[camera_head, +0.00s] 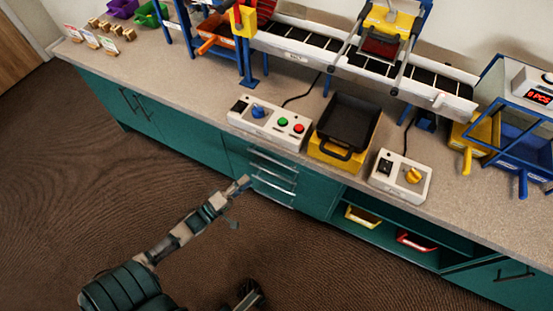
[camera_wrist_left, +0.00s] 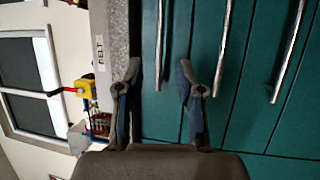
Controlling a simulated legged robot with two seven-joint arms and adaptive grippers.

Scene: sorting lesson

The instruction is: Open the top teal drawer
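The top teal drawer (camera_head: 238,147) is the uppermost of a stack of teal drawers under the counter, and it looks closed. Its silver bar handle (camera_head: 273,158) is the highest of several. In the left wrist view the picture is turned, and the top handle (camera_wrist_left: 160,45) is the one nearest the counter edge. My left gripper (camera_head: 241,184) is in front of the drawers, left of the handles. In the left wrist view its two fingers (camera_wrist_left: 158,72) are apart, with the top handle appearing between them; I cannot tell whether they reach around it.
Lower handles (camera_wrist_left: 222,48) run parallel to the top one. The countertop (camera_head: 185,85) carries a control box (camera_head: 268,124), a black tray (camera_head: 348,118) on a yellow base and a conveyor (camera_head: 300,40). An open shelf (camera_head: 395,228) holds yellow and red bins. The brown floor (camera_head: 60,170) is clear.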

